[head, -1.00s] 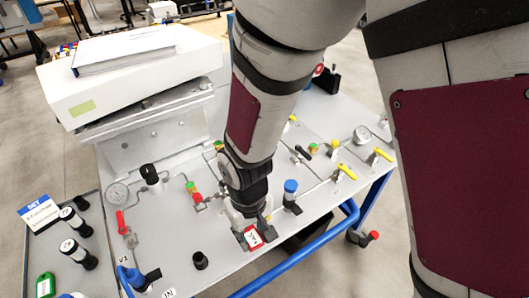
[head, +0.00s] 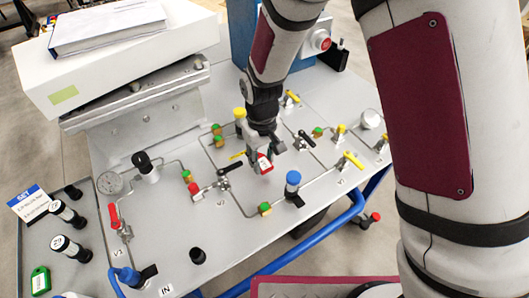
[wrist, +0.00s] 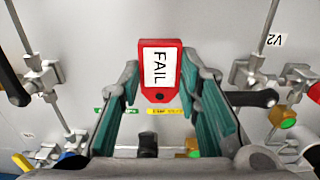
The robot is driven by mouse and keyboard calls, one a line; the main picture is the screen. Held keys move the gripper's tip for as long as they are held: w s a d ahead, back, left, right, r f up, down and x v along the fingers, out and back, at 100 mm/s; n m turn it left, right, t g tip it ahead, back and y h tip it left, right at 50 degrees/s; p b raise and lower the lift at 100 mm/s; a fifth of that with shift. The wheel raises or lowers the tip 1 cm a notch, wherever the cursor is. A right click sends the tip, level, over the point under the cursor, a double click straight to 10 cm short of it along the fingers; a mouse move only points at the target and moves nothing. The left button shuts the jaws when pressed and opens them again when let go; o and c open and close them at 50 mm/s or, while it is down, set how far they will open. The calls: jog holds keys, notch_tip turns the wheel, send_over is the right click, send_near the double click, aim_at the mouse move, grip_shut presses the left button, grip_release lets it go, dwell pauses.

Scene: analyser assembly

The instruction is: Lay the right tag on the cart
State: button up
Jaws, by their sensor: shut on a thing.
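My gripper (wrist: 160,92) is shut on a red tag (wrist: 160,70) marked FAIL, gripping it by its sides between the fingertips. In the head view the red tag (head: 265,163) hangs at the end of my gripper (head: 261,152), over the middle of the cart's light panel. It looks held above the surface; the exact gap is hard to tell. The cart (head: 150,225) has a light grey top with pipes and valves. A green tag (head: 40,281) lies on the dark side tray at the lower left.
Valves with red (head: 114,216) and yellow (head: 354,160) handles, a gauge (head: 110,183) and a blue-capped fitting (head: 293,182) stand up from the panel. A white box (head: 120,70) with a binder on it sits at the back left. The front-left panel is mostly clear.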

aim_at(264, 158)
jog(key=shift+w+d+f, duration=0.1)
jog(key=shift+w+d, duration=0.1)
jog(key=shift+w, duration=1.25)
jog(key=shift+f, duration=1.75)
jog(key=shift+f, duration=0.1)
jog(key=o, duration=0.9)
jog(key=shift+o, duration=0.2)
notch_tip(264, 158, up, 12)
jog(key=shift+r, duration=0.2)
